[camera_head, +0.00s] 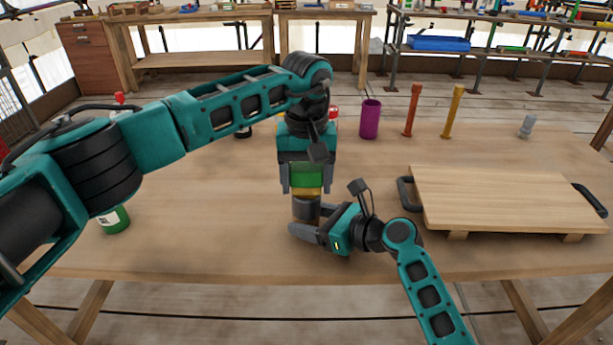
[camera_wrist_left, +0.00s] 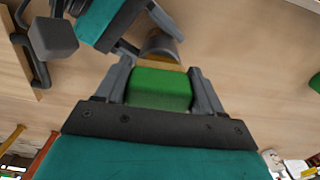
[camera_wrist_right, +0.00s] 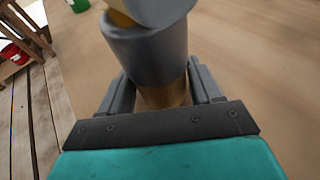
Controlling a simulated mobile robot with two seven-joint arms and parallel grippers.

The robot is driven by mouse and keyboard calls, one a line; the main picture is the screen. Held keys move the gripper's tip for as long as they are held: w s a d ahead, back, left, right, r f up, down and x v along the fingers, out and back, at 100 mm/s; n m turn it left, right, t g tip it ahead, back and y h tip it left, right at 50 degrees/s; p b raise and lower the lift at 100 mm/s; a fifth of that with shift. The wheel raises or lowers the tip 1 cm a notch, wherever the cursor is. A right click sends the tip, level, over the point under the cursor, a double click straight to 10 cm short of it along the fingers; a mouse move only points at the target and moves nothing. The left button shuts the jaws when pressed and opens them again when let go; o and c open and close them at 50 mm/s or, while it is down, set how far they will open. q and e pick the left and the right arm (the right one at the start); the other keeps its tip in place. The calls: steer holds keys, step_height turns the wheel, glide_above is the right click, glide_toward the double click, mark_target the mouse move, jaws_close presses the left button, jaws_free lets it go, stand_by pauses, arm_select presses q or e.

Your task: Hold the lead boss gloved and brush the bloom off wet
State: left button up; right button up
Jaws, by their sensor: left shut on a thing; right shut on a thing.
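My left gripper (camera_head: 306,186) is shut on a green brush block (camera_head: 308,176) with a yellow-brown bristle layer (camera_head: 307,192) on its underside. The block also shows between the fingers in the left wrist view (camera_wrist_left: 160,88). My right gripper (camera_head: 309,226) is shut on the lead boss (camera_head: 305,208), a grey cylinder. In the right wrist view the boss (camera_wrist_right: 150,55) stands up from the fingers, with a brownish lower part between them. The bristles are right at the top of the boss and seem to touch it. I see no clear bloom on it.
A wooden board with black handles (camera_head: 505,195) lies at the right. A purple cup (camera_head: 370,119), an orange post (camera_head: 412,110), a yellow post (camera_head: 453,112) and a small grey piece (camera_head: 526,127) stand farther back. A green labelled can (camera_head: 114,221) is at the left.

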arm_select(q)
steer(key=a+r, duration=0.5)
steer(key=r, duration=0.2)
stand_by(0.7)
arm_select(e)
steer(key=o, duration=0.9)
steer(key=v, duration=1.2)
arm_select(q)
steer(key=shift+s, duration=0.1)
